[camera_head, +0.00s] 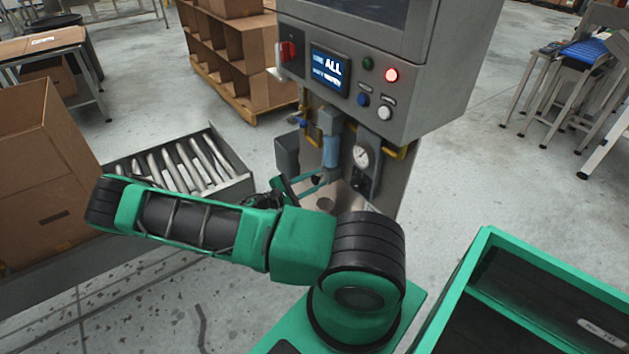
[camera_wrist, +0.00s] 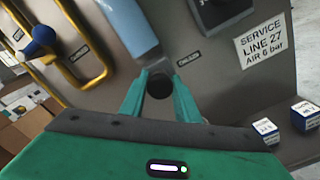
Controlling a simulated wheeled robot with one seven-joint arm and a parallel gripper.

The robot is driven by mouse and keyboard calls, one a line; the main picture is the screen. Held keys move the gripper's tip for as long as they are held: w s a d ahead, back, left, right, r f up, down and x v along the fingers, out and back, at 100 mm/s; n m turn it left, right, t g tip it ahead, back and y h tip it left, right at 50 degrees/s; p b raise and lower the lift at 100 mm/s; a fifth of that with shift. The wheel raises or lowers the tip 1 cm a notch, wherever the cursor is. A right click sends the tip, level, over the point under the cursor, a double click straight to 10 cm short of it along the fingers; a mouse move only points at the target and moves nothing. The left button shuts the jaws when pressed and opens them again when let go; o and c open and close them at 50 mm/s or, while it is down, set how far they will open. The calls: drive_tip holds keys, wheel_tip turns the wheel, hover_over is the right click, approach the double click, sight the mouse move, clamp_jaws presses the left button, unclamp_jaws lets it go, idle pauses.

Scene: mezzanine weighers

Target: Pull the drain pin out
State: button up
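In the wrist view, a dark round knob (camera_wrist: 159,86), which looks like the drain pin's head, sits below a blue cylinder (camera_wrist: 128,24) on the grey machine panel. A small label, hard to read, is beside it. My gripper (camera_wrist: 158,92) has one green finger on each side of the knob. In the head view, my gripper (camera_head: 312,184) reaches to the machine under the blue cylinder (camera_head: 330,150). The pin itself is too small to make out there.
A yellow pipe (camera_wrist: 72,72) with a blue valve handle (camera_wrist: 40,42) is left of the pin. A pressure gauge (camera_head: 361,156) is to the right. Two small labelled boxes (camera_wrist: 266,131) stand at lower right. A roller conveyor (camera_head: 235,165) and cartons (camera_head: 40,165) are at left.

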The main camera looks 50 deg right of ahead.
clamp_jaws()
drive_tip(key=shift+v, duration=1.45)
drive_tip(key=o, duration=1.1)
unclamp_jaws()
drive_tip(key=shift+s+f, duration=0.1)
drive_tip(key=v, duration=1.1)
drive_tip(key=shift+d, duration=0.1)
